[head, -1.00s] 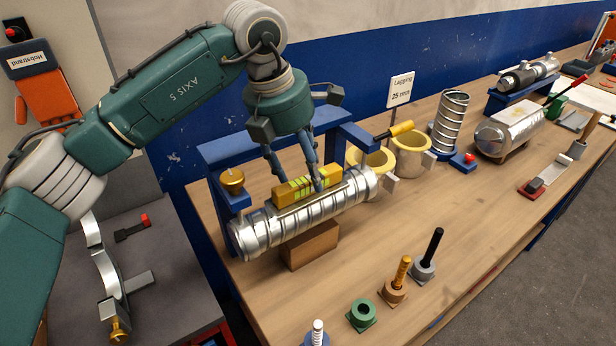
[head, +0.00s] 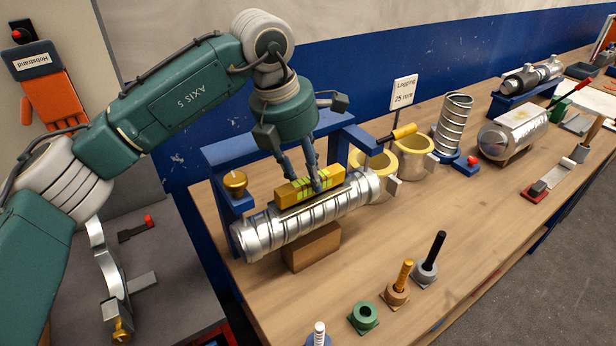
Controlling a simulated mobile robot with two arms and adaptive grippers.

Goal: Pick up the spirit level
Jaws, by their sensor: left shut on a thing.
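The spirit level (head: 291,194) is a short yellow bar with green vials. It sits along the top of the silver spiral duct (head: 280,228), or just above it; I cannot tell whether they touch. My left gripper (head: 305,186) comes down from above and is shut on the spirit level, its fingers hiding part of the bar. The duct rests on a brown wooden block (head: 312,249) in front of a blue frame (head: 232,152). My right gripper is not in view.
A brass knob (head: 235,184) stands left on the blue frame. Yellow-lined cups (head: 414,158), a "Lagging 25 mm" sign (head: 403,92) and an upright spiral duct (head: 453,124) stand to the right. Bolts in holders and a green ring (head: 364,317) stand in front.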

